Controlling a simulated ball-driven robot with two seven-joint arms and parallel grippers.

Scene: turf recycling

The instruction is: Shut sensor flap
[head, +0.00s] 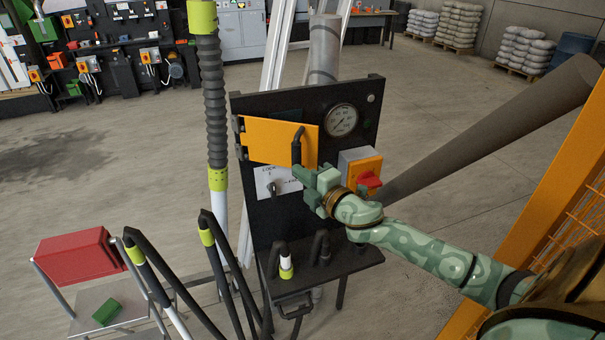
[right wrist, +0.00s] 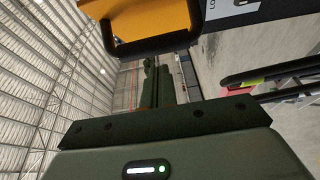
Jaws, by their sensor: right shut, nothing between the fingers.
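The orange sensor flap (head: 278,142) is hinged at its left side on a black upright panel (head: 365,110). It stands ajar, its free right edge swung out toward me, with a dark recess showing above it. A black bar handle (head: 297,146) is near its free edge. My right gripper (head: 309,177) is shut and empty, close to the handle's lower end and the flap's lower right corner. I cannot tell whether it touches them. The right wrist view shows the flap (right wrist: 150,18) and handle (right wrist: 155,45) close by, beyond the fingers (right wrist: 156,88). My left gripper is not in view.
A round gauge (head: 341,120) and a red rotary switch (head: 368,181) on an orange-faced box are right of the flap. A white label (head: 268,184) is below it. A ribbed hose (head: 213,95) hangs at left; a red box (head: 76,257) is lower left. An orange fence stands right.

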